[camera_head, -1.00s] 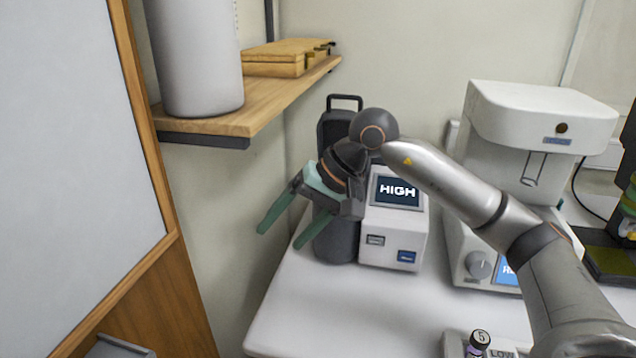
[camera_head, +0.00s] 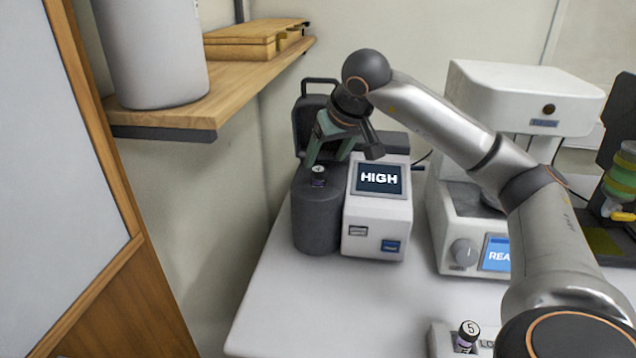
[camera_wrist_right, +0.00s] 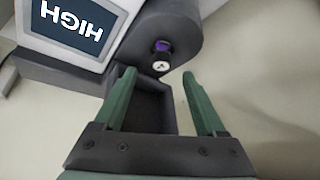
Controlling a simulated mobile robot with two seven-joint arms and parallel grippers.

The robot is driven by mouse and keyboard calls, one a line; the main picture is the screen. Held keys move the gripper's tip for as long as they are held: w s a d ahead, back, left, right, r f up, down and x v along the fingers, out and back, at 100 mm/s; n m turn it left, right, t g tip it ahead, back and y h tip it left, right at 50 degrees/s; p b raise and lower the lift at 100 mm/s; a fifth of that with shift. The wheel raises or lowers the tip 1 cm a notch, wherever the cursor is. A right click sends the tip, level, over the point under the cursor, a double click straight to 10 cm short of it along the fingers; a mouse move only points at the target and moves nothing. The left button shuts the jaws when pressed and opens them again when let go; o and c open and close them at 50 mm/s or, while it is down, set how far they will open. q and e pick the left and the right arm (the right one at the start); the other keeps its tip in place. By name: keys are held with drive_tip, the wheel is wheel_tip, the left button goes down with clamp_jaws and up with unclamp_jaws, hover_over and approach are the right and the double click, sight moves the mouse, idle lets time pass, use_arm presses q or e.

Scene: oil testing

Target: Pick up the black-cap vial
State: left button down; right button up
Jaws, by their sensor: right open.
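A small vial (camera_head: 318,178) with a black cap and purple body stands in the top of a dark grey cylinder (camera_head: 318,218) joined to the "HIGH" device. It also shows in the right wrist view (camera_wrist_right: 161,55), its cap top bearing a white label. My right gripper (camera_head: 326,160) is open and empty, its green fingers just above and behind this vial. In the right wrist view the fingers (camera_wrist_right: 158,78) are spread apart, with the vial beyond the tips, between their lines. A second black-cap vial (camera_head: 467,336), marked 5, stands in a white holder at the front. My left gripper is not in view.
The white "HIGH" device (camera_head: 376,225) stands right beside the cylinder. A dark case with a handle (camera_head: 312,118) is behind. A wooden shelf (camera_head: 225,95) overhangs at left. A larger white machine (camera_head: 520,95) stands to the right.

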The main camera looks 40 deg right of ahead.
sight(318, 169)
drive_tip(key=x, duration=0.5)
drive_tip(key=shift+w+a, duration=0.1)
drive_tip(key=shift+c, duration=0.3)
clamp_jaws()
